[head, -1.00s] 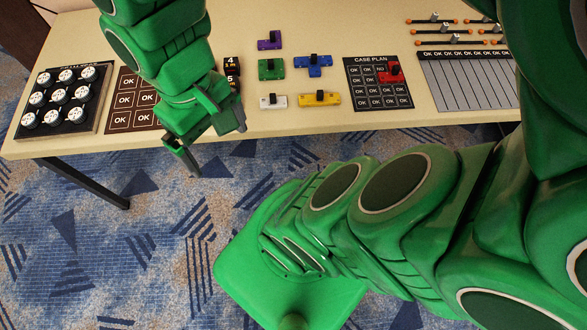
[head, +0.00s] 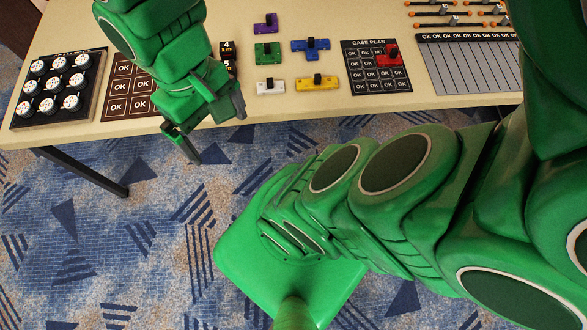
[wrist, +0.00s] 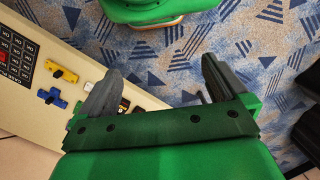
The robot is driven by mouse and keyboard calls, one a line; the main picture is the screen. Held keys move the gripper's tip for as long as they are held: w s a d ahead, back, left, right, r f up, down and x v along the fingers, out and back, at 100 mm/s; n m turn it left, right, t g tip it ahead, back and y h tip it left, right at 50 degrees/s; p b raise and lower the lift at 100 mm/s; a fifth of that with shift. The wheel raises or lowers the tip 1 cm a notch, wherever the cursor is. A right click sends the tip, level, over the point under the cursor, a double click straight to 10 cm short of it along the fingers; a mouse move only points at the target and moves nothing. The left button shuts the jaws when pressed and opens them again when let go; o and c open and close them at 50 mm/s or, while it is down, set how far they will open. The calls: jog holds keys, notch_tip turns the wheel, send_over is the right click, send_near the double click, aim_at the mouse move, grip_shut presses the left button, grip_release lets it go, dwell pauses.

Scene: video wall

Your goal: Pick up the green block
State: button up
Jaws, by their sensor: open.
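The green block (head: 267,51) is a small square piece with a black knob, on the table between the purple and white pieces. In the wrist view only a small green bit shows at the left edge of my gripper, and I cannot tell if it is the block. My gripper (head: 208,128) is at the table's front edge, left of and nearer than the green block, apart from it. In the wrist view my gripper (wrist: 163,88) has its two fingers wide apart with nothing between them.
Around the block are a purple piece (head: 264,27), a blue piece (head: 310,48), a white piece (head: 269,87) and a yellow piece (head: 317,84). The case plan board (head: 375,75) holds a red piece (head: 387,58). A black rack of white knobs (head: 52,113) stands left.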

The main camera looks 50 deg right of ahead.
jog(key=shift+d+f, duration=0.1)
jog(key=shift+d, duration=0.6)
jog(key=w+d+f+m+y, duration=0.1)
jog(key=w+d+m, duration=0.1)
jog(key=w+m, duration=0.3)
jog(key=w+d+f+m+y, duration=0.1)
jog(key=w+d+f+m, duration=0.15)
jog(key=w, duration=0.55)
jog(key=m+t, duration=0.5)
jog(key=m, duration=1.5)
send_over(268, 45)
jog(key=s+d, duration=0.2)
jog(key=shift+y, duration=0.4)
notch_tip(268, 45, down, 21)
jog(key=shift+d+f, duration=0.1)
jog(key=shift+f, duration=0.2)
jog(key=shift+x, duration=3.8)
jog(key=shift+w+r, duration=0.1)
jog(key=shift+w, duration=0.05)
